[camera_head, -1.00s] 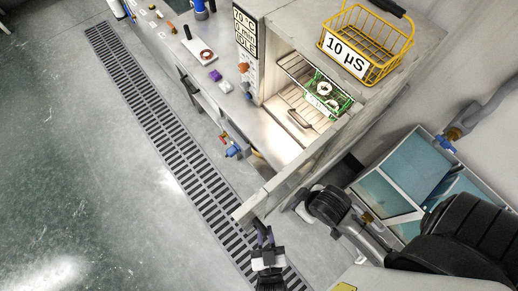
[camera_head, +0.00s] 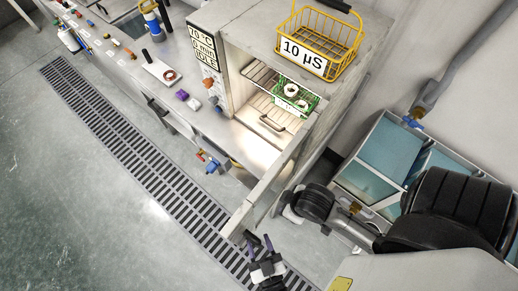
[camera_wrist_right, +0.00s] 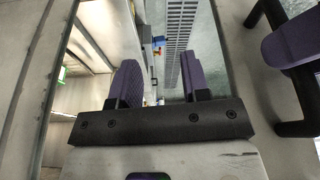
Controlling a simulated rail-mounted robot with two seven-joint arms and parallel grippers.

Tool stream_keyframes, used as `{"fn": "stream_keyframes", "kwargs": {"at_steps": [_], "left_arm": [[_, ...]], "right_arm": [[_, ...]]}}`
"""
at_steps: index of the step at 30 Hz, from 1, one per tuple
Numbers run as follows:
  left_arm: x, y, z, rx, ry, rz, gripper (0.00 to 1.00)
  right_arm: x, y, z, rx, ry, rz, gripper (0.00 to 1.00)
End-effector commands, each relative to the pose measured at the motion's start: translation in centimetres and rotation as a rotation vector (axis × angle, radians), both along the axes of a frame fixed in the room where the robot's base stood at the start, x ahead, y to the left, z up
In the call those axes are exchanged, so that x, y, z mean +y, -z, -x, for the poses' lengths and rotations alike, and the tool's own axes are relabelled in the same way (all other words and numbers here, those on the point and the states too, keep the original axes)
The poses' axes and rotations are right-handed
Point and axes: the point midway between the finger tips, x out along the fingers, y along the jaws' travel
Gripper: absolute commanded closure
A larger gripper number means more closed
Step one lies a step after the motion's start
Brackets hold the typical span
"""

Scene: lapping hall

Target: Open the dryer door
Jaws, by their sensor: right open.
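The dryer (camera_head: 245,24) is a grey box with a lit interior. Its display reads 70 °C, 0 min, IDLE. Its door (camera_head: 283,172) stands swung wide out from the opening, toward the lower left. My right gripper (camera_head: 258,242) is open at the door's outer end, low in the head view. In the right wrist view its purple fingers (camera_wrist_right: 160,82) are apart with nothing seen between them. A black bar handle (camera_wrist_right: 270,70) on a grey panel, seemingly the door, is to their right, outside the fingers. Whether they touch the door is unclear. My left gripper is out of view.
A green basket (camera_head: 300,103) with round parts sits inside the dryer. A yellow wire basket labelled 10 µS (camera_head: 340,45) stands on top. A bench (camera_head: 165,95) with small items runs left, and a floor drain (camera_head: 140,150) lies in front. Blue-green panels (camera_head: 385,150) stand right.

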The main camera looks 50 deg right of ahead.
Motion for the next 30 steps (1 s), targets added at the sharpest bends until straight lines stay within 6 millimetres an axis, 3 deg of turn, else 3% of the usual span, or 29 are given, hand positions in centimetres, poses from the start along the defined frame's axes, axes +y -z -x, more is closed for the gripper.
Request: {"fn": "stream_keyframes", "kwargs": {"at_steps": [18,30], "left_arm": [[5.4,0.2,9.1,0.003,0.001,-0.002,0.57],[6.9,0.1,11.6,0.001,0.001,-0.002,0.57]], "right_arm": [[-0.2,1.9,0.0,-0.001,-0.005,0.008,0.57],[0.0,2.3,0.0,0.0,-0.001,0.001,0.57]]}}
